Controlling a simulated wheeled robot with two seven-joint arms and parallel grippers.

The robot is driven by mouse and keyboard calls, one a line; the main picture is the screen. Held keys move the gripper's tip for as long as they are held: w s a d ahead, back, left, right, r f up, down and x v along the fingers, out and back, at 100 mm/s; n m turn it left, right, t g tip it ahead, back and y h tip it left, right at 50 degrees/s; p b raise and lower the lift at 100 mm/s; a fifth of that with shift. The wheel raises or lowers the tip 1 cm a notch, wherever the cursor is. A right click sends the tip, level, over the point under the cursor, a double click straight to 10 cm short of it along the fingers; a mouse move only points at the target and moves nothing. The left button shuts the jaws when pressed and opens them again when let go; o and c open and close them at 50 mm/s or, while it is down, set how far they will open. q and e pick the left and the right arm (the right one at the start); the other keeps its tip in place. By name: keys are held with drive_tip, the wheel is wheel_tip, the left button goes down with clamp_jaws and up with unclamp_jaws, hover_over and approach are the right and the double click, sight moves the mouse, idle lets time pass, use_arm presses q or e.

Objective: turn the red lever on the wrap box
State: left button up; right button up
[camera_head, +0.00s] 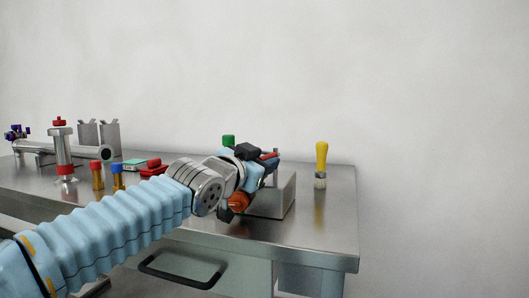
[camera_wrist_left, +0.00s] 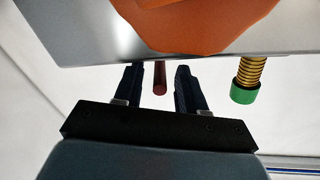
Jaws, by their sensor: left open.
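The wrap box (camera_head: 275,198) is a grey metal box on the right part of the metal table, partly hidden behind my left gripper. My left gripper (camera_head: 268,160) is at the top of the box in the head view. In the left wrist view the gripper (camera_wrist_left: 157,76) is open, with a dark finger on each side of the red lever (camera_wrist_left: 160,79). The lever looks like a short dark red rod from the box's edge. I cannot tell whether a finger touches it. In the head view a bit of red (camera_head: 270,156) shows at the gripper. My right gripper is not in view.
A green cap on a spring (camera_wrist_left: 245,85) is right of the fingers. An orange part (camera_wrist_left: 200,30) is on the box side. A yellow-handled brush (camera_head: 321,163) stands right of the box. Red- and blue-topped pieces (camera_head: 97,175) and a metal cylinder (camera_head: 63,150) are at left.

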use_arm(q)
drive_tip(key=shift+w+d, duration=0.3)
drive_tip(key=shift+w, duration=0.25)
clamp_jaws()
